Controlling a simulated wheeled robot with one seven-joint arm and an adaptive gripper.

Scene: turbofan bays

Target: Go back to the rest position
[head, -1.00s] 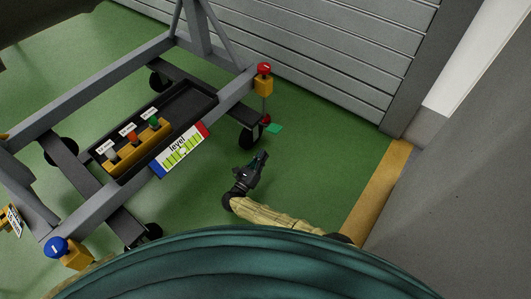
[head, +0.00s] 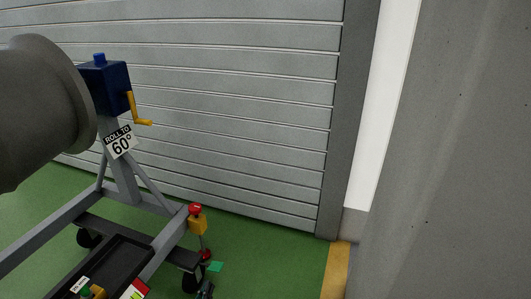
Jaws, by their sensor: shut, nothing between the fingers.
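My gripper (head: 206,289) shows only as a dark tip at the bottom edge of the head view. It is shut and appears empty. It is beside the wheeled grey engine stand (head: 160,258), near the stand's right caster. The rest of my arm is out of the frame.
The stand carries a red knob on a yellow block (head: 196,220), a black tray (head: 112,262), and a blue gearbox (head: 105,87) with a yellow crank and a "ROLL TO 60°" sign. A grey shutter (head: 240,110) stands behind. A grey wall (head: 450,150) closes the right; some green floor (head: 270,265) is clear.

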